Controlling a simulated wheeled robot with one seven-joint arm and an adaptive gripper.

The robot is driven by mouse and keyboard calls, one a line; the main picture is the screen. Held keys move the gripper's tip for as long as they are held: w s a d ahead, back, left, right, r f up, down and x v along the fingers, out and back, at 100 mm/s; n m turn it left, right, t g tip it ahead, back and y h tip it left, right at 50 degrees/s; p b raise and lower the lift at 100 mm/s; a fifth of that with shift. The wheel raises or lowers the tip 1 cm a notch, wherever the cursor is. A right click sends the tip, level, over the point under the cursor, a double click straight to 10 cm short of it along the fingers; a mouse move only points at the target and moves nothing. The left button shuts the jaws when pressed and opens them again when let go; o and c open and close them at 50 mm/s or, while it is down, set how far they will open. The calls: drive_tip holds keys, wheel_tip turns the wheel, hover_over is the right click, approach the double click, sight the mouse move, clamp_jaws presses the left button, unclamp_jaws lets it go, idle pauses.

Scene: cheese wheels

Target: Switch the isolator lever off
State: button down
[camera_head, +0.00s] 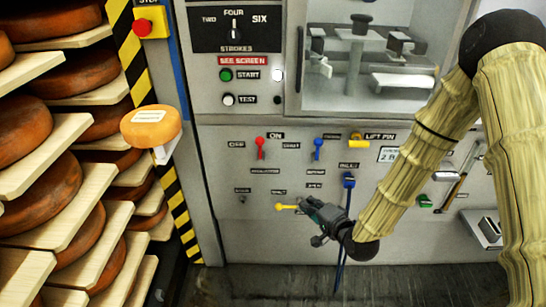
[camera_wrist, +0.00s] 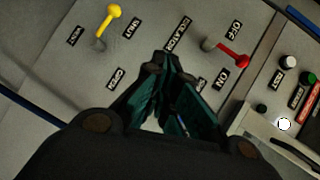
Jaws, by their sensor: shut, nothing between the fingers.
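The isolator lever (camera_head: 260,148) is red and stands upright on the grey panel in the head view. An OFF label is at its left and an ON label at its upper right. In the wrist view the red lever (camera_wrist: 232,57) is right of the fingertips, with OFF and ON labels on either side. My gripper (camera_head: 304,204) is below and right of the red lever in the head view. In the wrist view my gripper (camera_wrist: 167,64) has its dark green fingers together, empty, and apart from the red lever.
A yellow lever (camera_head: 285,207) is close to my fingertips in the head view; the wrist view shows it (camera_wrist: 106,24) to their left. A blue lever (camera_head: 318,148) and a blue handle (camera_head: 348,181) are to the right. Cheese shelves (camera_head: 45,225) fill the left side.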

sight(260, 149)
drive_tip(key=w+a+r+t+y, duration=0.1)
drive_tip(key=w+r, duration=0.1)
drive_tip(key=r, duration=0.3)
drive_tip(key=w+a+r+m+t+y+b, duration=0.1)
drive_tip(key=w+r+y, duration=0.1)
drive_tip(key=r, duration=0.3)
drive_tip(key=shift+w+a+m, duration=0.25)
drive_tip(key=shift+w+m, duration=0.05)
drive_tip(key=shift+w, duration=0.25)
drive_tip(key=shift+s+a+p+x, duration=0.25)
drive_tip(key=shift+a+x, duration=0.1)
drive_tip(key=shift+x, duration=1.8)
drive_tip(key=shift+s+a+p+x, duration=0.25)
drive_tip(key=shift+a+x, duration=0.1)
drive_tip(key=shift+x, duration=1.75)
drive_tip(key=shift+s+a+p+x, duration=0.25)
drive_tip(key=shift+a+x, duration=0.1)
drive_tip(key=shift+x, duration=1.8)
